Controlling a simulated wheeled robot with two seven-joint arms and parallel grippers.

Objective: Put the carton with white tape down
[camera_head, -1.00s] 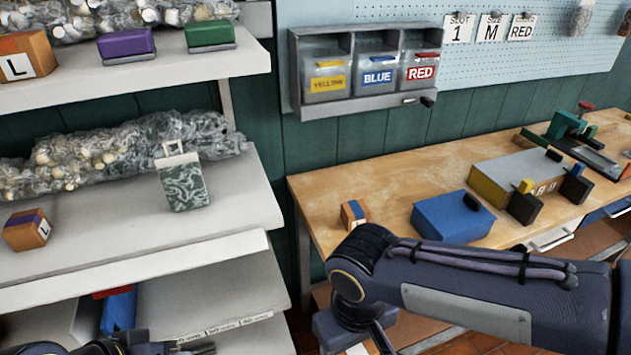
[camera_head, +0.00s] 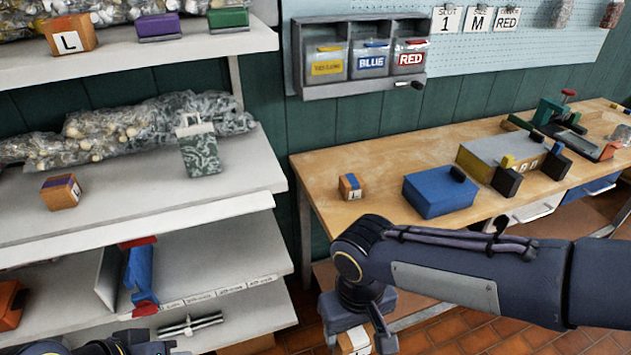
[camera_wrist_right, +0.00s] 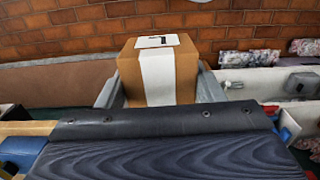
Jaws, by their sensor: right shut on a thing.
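The carton with white tape (camera_wrist_right: 186,75) is a brown box with a broad white strip down its face and a white label on top. In the right wrist view it sits between the two fingers of my right gripper (camera_wrist_right: 160,92), which is shut on it. In the head view the right gripper (camera_head: 358,336) hangs below the workbench's front edge, with a little of the carton (camera_head: 355,342) at the bottom of the picture. Part of my left arm shows at the bottom left; its fingers cannot be made out clearly.
The wooden workbench (camera_head: 400,168) holds a small orange-tape carton (camera_head: 349,186) with a blue strip, a blue box (camera_head: 440,191) and a grey-yellow case (camera_head: 500,155). The shelf rack (camera_head: 235,170) at left holds a purple-taped carton (camera_head: 61,191) and a patterned container (camera_head: 199,150). Bare shelf lies between them.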

